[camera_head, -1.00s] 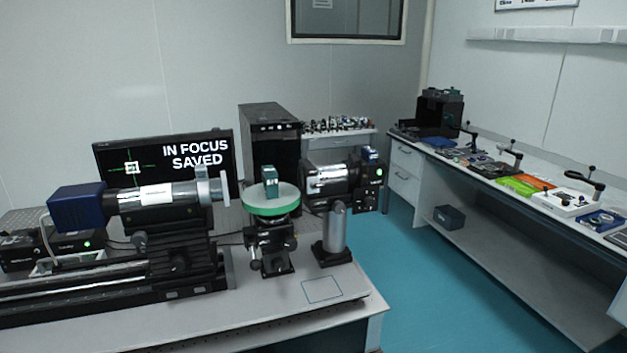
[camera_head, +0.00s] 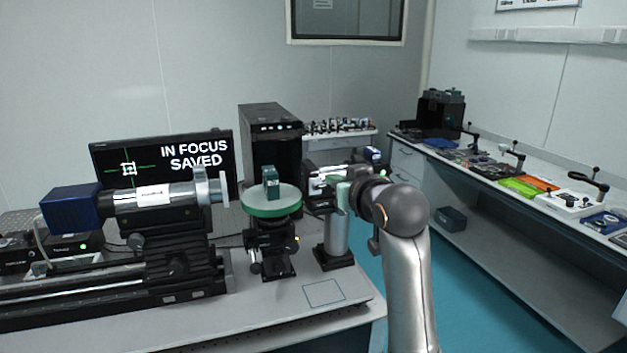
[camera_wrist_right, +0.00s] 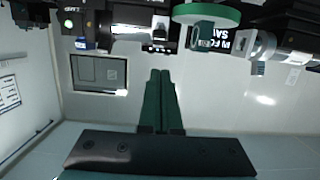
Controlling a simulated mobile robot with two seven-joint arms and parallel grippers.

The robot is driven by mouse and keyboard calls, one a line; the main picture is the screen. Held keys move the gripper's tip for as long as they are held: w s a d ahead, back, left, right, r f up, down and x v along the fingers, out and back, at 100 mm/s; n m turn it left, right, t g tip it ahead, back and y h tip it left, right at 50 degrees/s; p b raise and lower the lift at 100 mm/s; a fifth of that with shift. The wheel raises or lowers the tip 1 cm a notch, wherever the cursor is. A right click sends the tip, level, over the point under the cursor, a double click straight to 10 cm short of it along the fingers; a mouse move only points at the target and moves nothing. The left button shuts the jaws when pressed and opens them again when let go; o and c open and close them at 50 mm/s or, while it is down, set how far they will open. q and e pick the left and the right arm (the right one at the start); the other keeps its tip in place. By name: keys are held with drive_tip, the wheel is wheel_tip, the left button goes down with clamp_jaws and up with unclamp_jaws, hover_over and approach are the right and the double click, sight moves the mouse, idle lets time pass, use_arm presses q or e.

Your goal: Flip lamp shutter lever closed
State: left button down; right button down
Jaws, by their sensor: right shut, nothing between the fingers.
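The lamp (camera_head: 314,172) is a black and silver housing on a silver post at the right of the near table, with a blue block (camera_head: 372,154) on top. My right gripper (camera_head: 343,192) is in front of it in the head view and hides much of its right side. The lamp also shows upside down at the top of the right wrist view (camera_wrist_right: 131,20). There the two green fingers (camera_wrist_right: 160,73) are together, empty, and appear apart from the lamp. I cannot make out the shutter lever clearly. My left gripper is out of view.
A round green-rimmed stage (camera_head: 271,208) with a small green block (camera_head: 271,182) stands just left of the lamp. A long tube with a blue camera (camera_head: 70,208) is farther left. The monitor (camera_head: 165,160) reads "IN FOCUS SAVED". The front right table corner is clear.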

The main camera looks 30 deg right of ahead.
drive_tip(key=shift+s+d+r, duration=0.1)
drive_tip(key=shift+r, duration=0.5)
drive_tip(key=shift+s+d+r, duration=0.1)
drive_tip(key=shift+r, duration=0.5)
drive_tip(key=shift+w, duration=0.1)
drive_tip(key=p, duration=0.2)
hover_over(323, 187)
drive_tip(key=w, duration=0.2)
drive_tip(key=shift+s+d+f, duration=0.1)
drive_tip(key=shift+s+f, duration=0.15)
drive_tip(key=shift+f, duration=0.65)
drive_tip(key=shift+s+f, duration=0.4)
drive_tip(key=shift+f, duration=0.2)
drive_tip(key=shift+s+f, duration=0.35)
drive_tip(key=shift+f, duration=0.2)
drive_tip(key=shift+s+a+f, duration=0.25)
drive_tip(key=shift+s+f, duration=0.15)
drive_tip(key=shift+f, duration=0.25)
